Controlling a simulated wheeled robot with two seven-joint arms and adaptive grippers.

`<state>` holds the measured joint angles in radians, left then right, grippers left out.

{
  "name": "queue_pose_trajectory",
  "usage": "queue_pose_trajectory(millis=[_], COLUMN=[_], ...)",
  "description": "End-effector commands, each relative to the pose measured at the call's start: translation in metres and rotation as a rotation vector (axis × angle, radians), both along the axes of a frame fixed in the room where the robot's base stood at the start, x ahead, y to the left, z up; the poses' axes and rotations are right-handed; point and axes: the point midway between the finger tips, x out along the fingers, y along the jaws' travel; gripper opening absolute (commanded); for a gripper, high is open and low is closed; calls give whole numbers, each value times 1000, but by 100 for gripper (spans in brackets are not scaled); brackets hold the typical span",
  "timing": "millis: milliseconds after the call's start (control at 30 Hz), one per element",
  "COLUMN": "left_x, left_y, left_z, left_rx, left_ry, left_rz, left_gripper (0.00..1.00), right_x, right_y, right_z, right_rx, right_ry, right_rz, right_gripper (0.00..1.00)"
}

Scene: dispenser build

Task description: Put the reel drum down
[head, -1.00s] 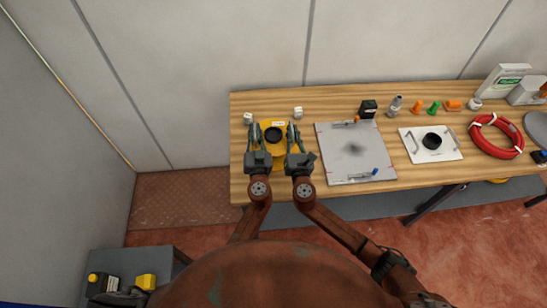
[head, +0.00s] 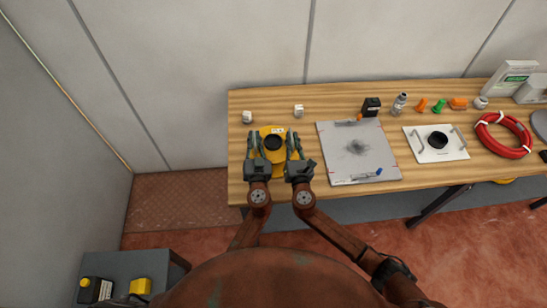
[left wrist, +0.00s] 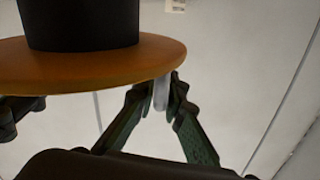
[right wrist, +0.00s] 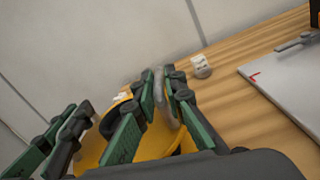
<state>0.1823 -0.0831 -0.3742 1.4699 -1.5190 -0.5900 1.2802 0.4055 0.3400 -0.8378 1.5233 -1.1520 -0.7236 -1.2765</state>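The reel drum is a yellow disc (head: 278,170) with a black hub (head: 273,143), over the left end of the wooden table. My left gripper (head: 254,147) is at its left side and my right gripper (head: 293,147) at its right side. In the left wrist view the fingers (left wrist: 160,92) close on a pale grip piece at the orange-looking rim (left wrist: 90,65). In the right wrist view the fingers (right wrist: 165,88) close around a grey loop beside the yellow drum (right wrist: 95,150).
Small white blocks (head: 247,117) and (head: 299,110) stand behind the drum. A grey plate (head: 345,165) lies close to the right. Further right are a white plate with handles (head: 425,155), a red hose coil (head: 484,138) and several small parts. The table's front edge is close.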

Motion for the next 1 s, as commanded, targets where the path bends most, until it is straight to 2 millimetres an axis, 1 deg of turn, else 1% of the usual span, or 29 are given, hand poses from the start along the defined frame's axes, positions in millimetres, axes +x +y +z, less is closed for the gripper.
queue_pose_trajectory(millis=[33, 200, 233, 467, 567, 667, 767, 1000], left_x=[0, 0, 0, 0, -4, -15, -33, -83], left_y=[3, 2, 1, 0, -1, -2, -5, -12], left_z=[-1, 1, 1, 2, 2, 1, 1, 1], left_rx=[2, 1, 0, 0, -1, -1, -2, 0], left_ry=[3, 1, 1, -1, -1, -1, 1, 1], left_rz=[7, 3, 2, 0, 0, -1, 0, 0], left_gripper=[13, 25, 26, 26, 26, 26, 26, 26], right_x=[2, 1, 1, 0, 0, 0, 0, 0], right_y=[-5, -3, -3, -1, -1, 0, 0, 0], right_z=[3, 2, 2, 1, 1, 1, 1, 1], right_rx=[-1, -2, -2, -2, -2, -2, -2, -2], right_ry=[-2, -2, -1, 0, 0, 0, 0, 0], right_rz=[-11, -5, -5, -1, 0, 0, 1, 1], right_gripper=[13, 25, 26, 26, 26, 26, 26, 26])
